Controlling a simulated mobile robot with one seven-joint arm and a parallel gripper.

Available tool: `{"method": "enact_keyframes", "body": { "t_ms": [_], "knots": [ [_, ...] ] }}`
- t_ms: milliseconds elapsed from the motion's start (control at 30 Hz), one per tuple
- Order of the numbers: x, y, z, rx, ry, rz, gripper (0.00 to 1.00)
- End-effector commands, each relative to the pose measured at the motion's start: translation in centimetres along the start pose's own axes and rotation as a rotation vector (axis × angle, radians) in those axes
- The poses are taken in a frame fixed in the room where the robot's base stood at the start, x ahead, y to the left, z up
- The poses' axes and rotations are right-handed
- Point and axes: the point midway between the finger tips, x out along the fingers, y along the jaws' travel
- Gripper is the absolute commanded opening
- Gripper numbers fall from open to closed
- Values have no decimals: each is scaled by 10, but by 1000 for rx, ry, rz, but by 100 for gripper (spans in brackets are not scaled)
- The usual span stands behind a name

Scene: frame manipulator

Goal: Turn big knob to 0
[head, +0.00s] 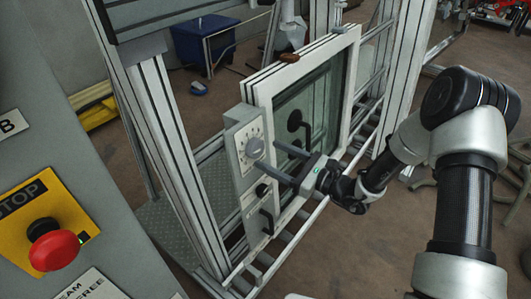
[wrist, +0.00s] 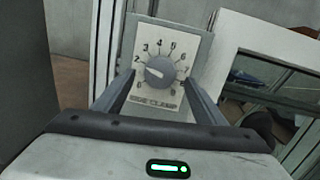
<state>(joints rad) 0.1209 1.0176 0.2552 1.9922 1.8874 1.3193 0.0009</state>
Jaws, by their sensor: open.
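The big knob (wrist: 159,69) is a grey round knob on a pale dial plate (wrist: 196,48) with numbers around it. A light mark on the knob points left, roughly toward the 1 and 2; the exact reading is too small to tell. In the head view the knob (head: 254,148) sits on the upper part of a pale panel. My gripper (head: 268,156) is open and faces the dial, its two fingers close to the knob. In the wrist view the fingers of my gripper (wrist: 159,78) flank the knob's lower sides, with gaps; I see no contact.
A smaller black knob (head: 262,190) and a black handle (head: 267,221) are below on the same panel. A framed window (head: 310,105) with a black handle stands right of it. Metal posts surround the panel. A red stop button (head: 54,245) is at front left.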

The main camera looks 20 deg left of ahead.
Motion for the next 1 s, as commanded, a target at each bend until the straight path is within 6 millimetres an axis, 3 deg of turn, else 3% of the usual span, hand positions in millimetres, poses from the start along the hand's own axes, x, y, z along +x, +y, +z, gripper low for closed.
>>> {"method": "enact_keyframes", "body": {
  "t_ms": [200, 567, 800, 1000],
  "knots": [
    [26, 0, 0, 0, 0, 0, 65],
    [31, 0, 0, 0, 0, 0, 65],
    [30, 0, 0, 0, 0, 0, 26],
    [30, 0, 0, -8, 1, 1, 24]
  ]
}}
